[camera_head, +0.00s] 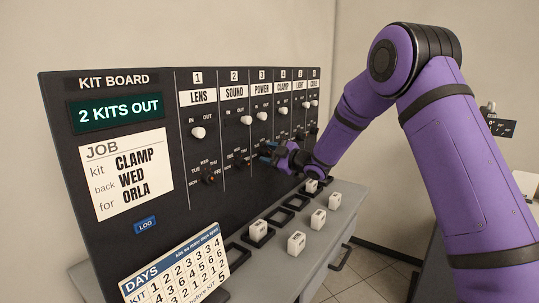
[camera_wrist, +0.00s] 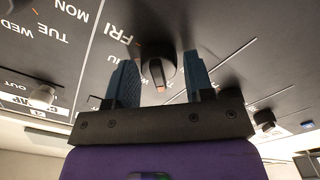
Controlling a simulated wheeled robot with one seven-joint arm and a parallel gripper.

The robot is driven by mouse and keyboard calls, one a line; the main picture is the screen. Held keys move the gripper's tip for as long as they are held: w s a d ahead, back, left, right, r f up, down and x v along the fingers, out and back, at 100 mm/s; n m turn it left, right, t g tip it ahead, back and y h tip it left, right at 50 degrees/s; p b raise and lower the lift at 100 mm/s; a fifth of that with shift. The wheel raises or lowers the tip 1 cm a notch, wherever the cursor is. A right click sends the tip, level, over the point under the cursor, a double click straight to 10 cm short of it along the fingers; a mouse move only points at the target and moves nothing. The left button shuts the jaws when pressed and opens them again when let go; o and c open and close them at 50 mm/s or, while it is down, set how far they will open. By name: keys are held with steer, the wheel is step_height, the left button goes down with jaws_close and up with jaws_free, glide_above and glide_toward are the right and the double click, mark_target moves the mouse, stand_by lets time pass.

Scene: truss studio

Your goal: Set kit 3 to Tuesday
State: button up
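Kit 3 is the POWER column (camera_head: 263,89) of the upright black kit board. Its day dial is hidden behind my gripper (camera_head: 271,153) in the head view. In the wrist view, a black dial knob (camera_wrist: 158,65) with an orange mark sits between the two blue fingers of my gripper (camera_wrist: 161,80), with a gap on each side. The fingers are open. The knob's marked end points toward the bottom of this turned picture; I cannot read for certain which day it marks. A FRI label (camera_wrist: 118,32) lies left of the knob.
The neighbouring dials, such as the LENS dial (camera_head: 208,175), and white IN/OUT knobs (camera_head: 198,132) are close by on the board. Several white blocks (camera_head: 297,242) stand on the grey counter below. A DAYS card (camera_head: 172,268) stands at the front left.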

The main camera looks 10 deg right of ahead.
steer(key=shift+o, duration=0.7)
steer(key=v, duration=1)
steer(key=shift+s+d, duration=0.25)
steer(key=shift+d, duration=0.05)
